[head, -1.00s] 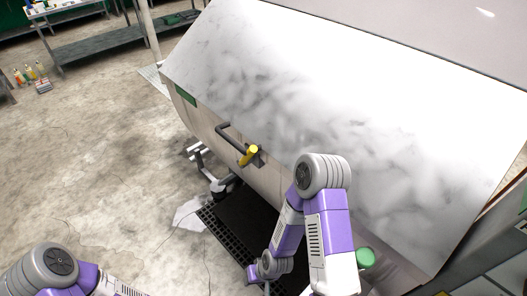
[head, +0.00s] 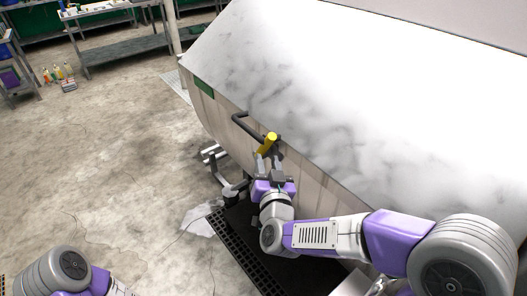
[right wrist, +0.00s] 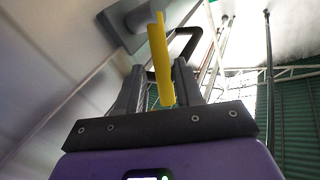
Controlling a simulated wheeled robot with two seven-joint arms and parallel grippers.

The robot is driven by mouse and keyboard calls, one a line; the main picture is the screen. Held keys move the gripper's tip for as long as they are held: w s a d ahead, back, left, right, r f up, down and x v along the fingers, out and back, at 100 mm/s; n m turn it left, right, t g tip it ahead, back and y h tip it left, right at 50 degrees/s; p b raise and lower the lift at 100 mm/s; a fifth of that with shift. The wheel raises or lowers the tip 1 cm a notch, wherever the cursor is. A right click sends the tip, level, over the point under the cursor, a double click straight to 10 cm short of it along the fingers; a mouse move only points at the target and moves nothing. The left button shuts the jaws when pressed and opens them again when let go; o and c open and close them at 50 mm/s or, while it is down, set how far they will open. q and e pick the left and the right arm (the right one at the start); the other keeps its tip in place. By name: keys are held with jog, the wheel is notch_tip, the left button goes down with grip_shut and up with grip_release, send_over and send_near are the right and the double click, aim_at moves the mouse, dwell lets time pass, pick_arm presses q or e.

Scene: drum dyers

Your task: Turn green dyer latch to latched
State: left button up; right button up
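The dyer (head: 340,90) is a large machine with a pale marbled lid and a small green label (head: 204,88) at its left end. Its yellow latch handle (head: 267,143) sticks out from the front near the dark bar handle (head: 243,122). In the right wrist view the yellow latch handle (right wrist: 160,65) stands between my two fingers, with visible gaps beside it. My right gripper (head: 269,165) is open just below the latch; it also shows in the right wrist view (right wrist: 158,85). My left gripper is out of view; only part of that arm shows at the lower left.
A dark floor grate (head: 250,260) lies below the dyer front. The concrete floor (head: 110,150) on the left is mostly clear. A metal bench (head: 125,50) and small bottles (head: 58,73) stand at the back left.

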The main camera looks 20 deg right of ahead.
aim_at(264, 152)
jog(key=w, duration=0.2)
jog(key=w+b, duration=0.1)
jog(key=w, duration=0.1)
jog(key=w+d, duration=0.1)
jog(key=w, duration=0.1)
jog(key=shift+w+d, duration=0.1)
jog(key=shift+w, duration=0.25)
jog(key=shift+c, duration=0.3)
grip_shut()
